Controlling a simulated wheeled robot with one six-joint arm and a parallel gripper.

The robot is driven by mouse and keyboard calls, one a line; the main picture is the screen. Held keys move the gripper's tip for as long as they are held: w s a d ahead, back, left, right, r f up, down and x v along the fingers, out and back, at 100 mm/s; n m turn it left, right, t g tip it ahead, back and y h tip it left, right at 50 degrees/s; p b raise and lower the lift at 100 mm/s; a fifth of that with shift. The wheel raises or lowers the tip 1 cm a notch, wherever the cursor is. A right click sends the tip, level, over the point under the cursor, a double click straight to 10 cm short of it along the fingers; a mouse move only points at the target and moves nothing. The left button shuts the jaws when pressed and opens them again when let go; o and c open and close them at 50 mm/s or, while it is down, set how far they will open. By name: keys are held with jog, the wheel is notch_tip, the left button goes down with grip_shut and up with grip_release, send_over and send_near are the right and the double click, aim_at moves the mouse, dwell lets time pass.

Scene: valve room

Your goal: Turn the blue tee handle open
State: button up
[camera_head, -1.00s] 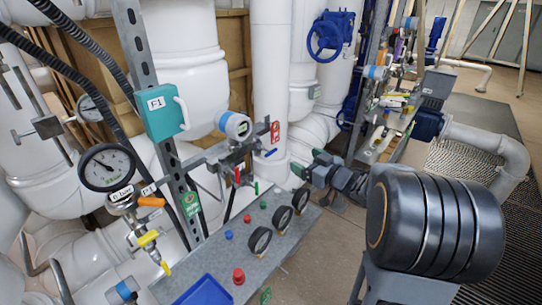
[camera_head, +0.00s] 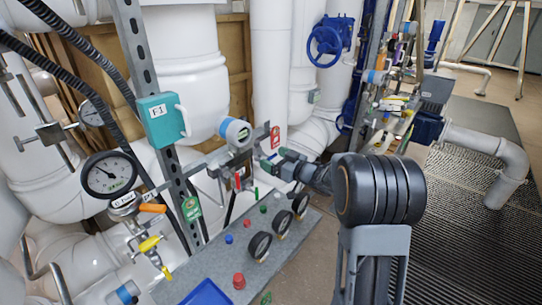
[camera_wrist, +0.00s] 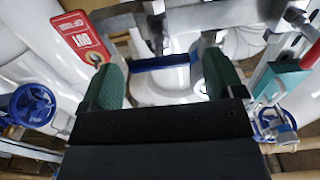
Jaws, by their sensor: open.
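The blue tee handle (camera_wrist: 160,62) shows in the wrist view as a blue bar lying crosswise under grey pipework. My gripper (camera_wrist: 160,77) is open, with one green finger pad toward each end of the bar. The bar lies between the fingertips or just beyond them; I cannot tell whether they touch it. In the head view my gripper (camera_head: 266,164) is in front of the valve pipework, just below the red tag, and the handle is hard to make out there.
A red tag (camera_wrist: 80,35) hangs close to the left finger in the wrist view. A grey panel (camera_head: 215,262) with buttons and small gauges lies below. A blue handwheel (camera_head: 328,42) is above.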

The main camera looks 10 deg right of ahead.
jog(key=shift+x, duration=0.95)
jog(key=shift+c, duration=0.2)
jog(key=c, duration=0.9)
